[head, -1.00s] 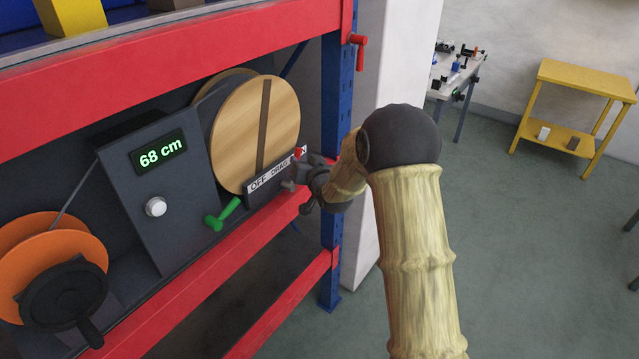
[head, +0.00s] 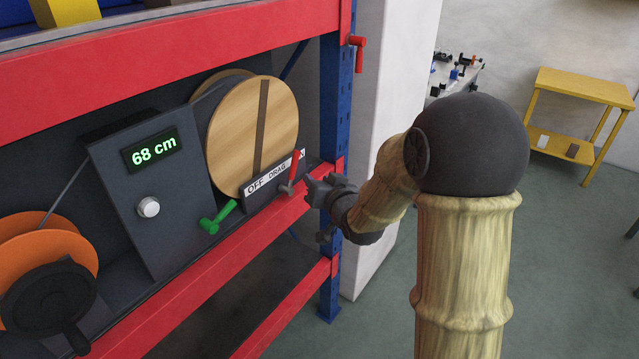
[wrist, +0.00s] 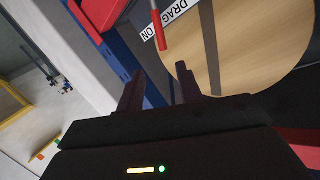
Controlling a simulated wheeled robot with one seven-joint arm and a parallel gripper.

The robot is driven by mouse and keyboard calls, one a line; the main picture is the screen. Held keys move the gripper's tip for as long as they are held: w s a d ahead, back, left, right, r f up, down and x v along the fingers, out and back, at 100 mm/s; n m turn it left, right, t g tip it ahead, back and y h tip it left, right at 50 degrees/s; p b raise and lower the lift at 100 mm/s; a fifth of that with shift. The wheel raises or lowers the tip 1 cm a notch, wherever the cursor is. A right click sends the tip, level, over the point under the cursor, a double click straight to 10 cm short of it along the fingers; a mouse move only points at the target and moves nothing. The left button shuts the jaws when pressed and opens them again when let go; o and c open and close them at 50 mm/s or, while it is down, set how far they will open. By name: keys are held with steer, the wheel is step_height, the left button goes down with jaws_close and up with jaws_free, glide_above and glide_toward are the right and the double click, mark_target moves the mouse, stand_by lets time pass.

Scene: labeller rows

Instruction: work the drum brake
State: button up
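The drum brake's red lever (head: 294,166) stands upright in front of the white label (head: 262,183) reading OFF, DRAG and ON. In the head view it covers part of the word ON. The wooden-faced drum (head: 252,135) is just behind the label. My gripper (head: 312,188) is to the right of the lever, apart from it. In the wrist view my gripper (wrist: 158,72) is open with nothing between its fingers. There the red lever (wrist: 160,34) is beyond the fingertips, near ON on the label (wrist: 176,12).
Red shelf beams (head: 215,275) and a blue post (head: 335,110) frame the bay. Open floor lies to the right.

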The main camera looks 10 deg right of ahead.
steer(key=c, duration=0.4)
steer(key=shift+s+d+f, duration=0.1)
steer(key=shift+s+f, duration=0.05)
steer(key=c, duration=0.3)
steer(key=s+d+f+g+h, duration=0.1)
steer(key=s+f+g, duration=0.1)
steer(key=s, duration=0.1)
steer(key=s+d+f+g+h, duration=0.1)
steer(key=s+d+f+g, duration=0.1)
steer(key=s, duration=0.1)
steer(key=s+d+f+g+h, duration=0.1)
steer(key=s+d+f, duration=0.1)
steer(key=s, duration=0.2)
steer(key=shift+g, duration=0.4)
jaws_close()
steer(key=s+d+f+g, duration=0.1)
steer(key=s+g, duration=0.2)
steer(key=s, duration=0.4)
steer(key=s+d+f+g+h, duration=0.1)
steer(key=s+f+g, duration=0.1)
steer(key=s, duration=0.6)
steer(key=shift+s+f+n+g, duration=0.2)
steer(key=shift+n+g, duration=0.2)
steer(key=shift+g, duration=0.3)
